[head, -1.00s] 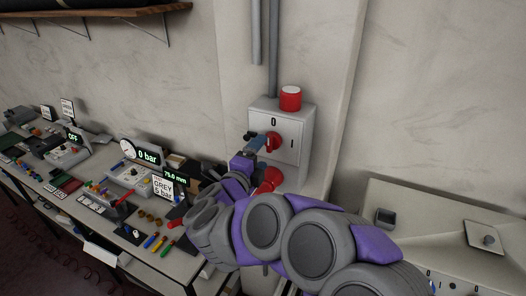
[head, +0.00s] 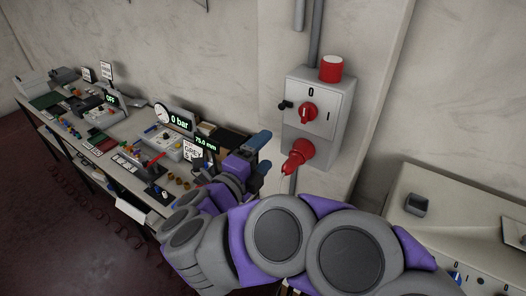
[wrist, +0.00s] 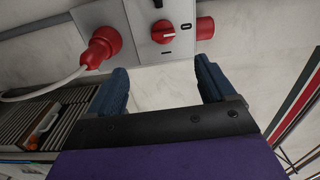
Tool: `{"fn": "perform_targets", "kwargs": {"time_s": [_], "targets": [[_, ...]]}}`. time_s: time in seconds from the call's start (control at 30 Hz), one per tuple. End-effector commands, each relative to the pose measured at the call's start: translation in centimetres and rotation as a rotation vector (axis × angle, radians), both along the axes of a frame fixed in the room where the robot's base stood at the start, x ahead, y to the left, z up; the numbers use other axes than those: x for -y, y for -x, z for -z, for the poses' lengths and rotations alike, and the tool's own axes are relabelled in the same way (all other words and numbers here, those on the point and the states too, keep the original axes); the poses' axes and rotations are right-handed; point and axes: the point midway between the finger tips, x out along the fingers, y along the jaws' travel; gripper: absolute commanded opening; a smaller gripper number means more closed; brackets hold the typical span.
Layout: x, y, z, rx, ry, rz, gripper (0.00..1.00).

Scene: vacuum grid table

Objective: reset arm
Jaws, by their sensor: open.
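My gripper (head: 260,153) is at the end of my grey and purple arm, to the left of the wall switch box in the head view. Its two blue fingers are apart with nothing between them, as the wrist view also shows (wrist: 162,88). The grey switch box (head: 326,93) carries a red rotary knob (head: 308,113) between the marks 0 and I. A red plug (head: 297,160) sits at its lower side. In the wrist view the knob (wrist: 165,32) and plug (wrist: 102,47) lie beyond the fingers, clear of them.
A long workbench (head: 137,135) with gauges, displays and small coloured parts runs along the wall at left. A pale cabinet (head: 464,225) stands at right. A conduit (head: 316,30) rises above the switch box. Bare wall lies behind my gripper.

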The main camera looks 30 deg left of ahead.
Motion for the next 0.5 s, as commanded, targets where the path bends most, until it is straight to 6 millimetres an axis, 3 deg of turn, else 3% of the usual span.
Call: {"fn": "perform_targets", "kwargs": {"time_s": [0.37,0.5], "targets": [[-0.1,-0.2,0.0,-0.001,-0.001,-0.007,0.83],[-0.5,-1.6,-0.1,-0.017,-0.009,-0.075,0.83]]}}
